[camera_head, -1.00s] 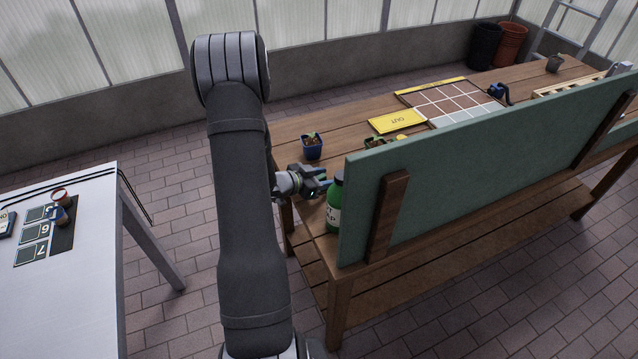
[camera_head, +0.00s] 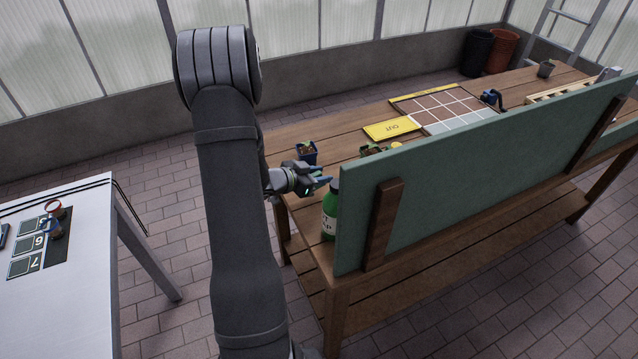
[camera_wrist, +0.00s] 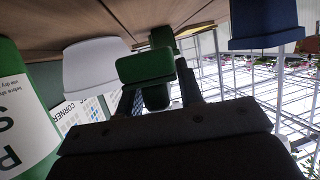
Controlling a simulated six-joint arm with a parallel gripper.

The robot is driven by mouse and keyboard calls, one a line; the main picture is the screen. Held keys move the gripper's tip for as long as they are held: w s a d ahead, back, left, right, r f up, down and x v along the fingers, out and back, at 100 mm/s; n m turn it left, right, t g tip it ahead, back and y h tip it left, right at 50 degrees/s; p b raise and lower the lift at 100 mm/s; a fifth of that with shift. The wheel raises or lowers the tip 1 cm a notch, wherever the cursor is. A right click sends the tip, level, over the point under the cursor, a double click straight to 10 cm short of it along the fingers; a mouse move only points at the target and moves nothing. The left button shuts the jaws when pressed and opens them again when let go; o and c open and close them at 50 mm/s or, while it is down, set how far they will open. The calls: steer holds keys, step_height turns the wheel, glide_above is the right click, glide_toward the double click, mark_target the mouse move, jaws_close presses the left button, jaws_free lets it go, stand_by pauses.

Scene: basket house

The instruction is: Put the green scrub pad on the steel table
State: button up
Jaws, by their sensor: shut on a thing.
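My gripper (camera_head: 322,180) is above the near left end of the wooden bench, between a blue plant pot and a green bottle. In the wrist view, my gripper (camera_wrist: 158,82) is shut on a dark green block, the green scrub pad (camera_wrist: 145,65). The pad cannot be made out in the head view. The steel table (camera_head: 85,290), pale grey with grey legs, stands at the lower left, apart from the bench and on the other side of my arm.
The green bottle (camera_head: 330,215) stands beside the bench's upright green board (camera_head: 480,165). The blue pot (camera_head: 307,152) is just behind my gripper. The steel table holds number cards (camera_head: 28,264), a red-brown pot (camera_head: 54,209) and a blue one (camera_head: 52,229). Open floor separates the tables.

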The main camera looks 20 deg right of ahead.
mark_target(318, 171)
step_height(318, 171, up, 5)
steer(key=shift+r, duration=0.2)
steer(key=shift+w+a+r, duration=0.1)
steer(key=shift+w, duration=0.05)
steer(key=w+a+f+n+t+y, duration=0.2)
steer(key=w+a+n+t+y, duration=0.25)
steer(key=a, duration=0.45)
steer(key=w+a+f+n+t+y, duration=0.1)
steer(key=w+a+n+t+y, duration=0.35)
steer(key=a, duration=0.55)
steer(key=s+a+f+n+t+y, duration=0.1)
steer(key=a+f+n+y, duration=0.15)
steer(key=a, duration=0.25)
steer(key=s+a+f+n+t+y, duration=0.1)
steer(key=s+a+f+n+y, duration=0.1)
steer(key=a+n, duration=0.3)
steer(key=s+f, duration=0.4)
steer(key=f, duration=0.1)
steer(key=shift+s+a+f+m, duration=0.3)
steer(key=shift+a+f+m, duration=0.05)
steer(key=shift+a+m, duration=0.1)
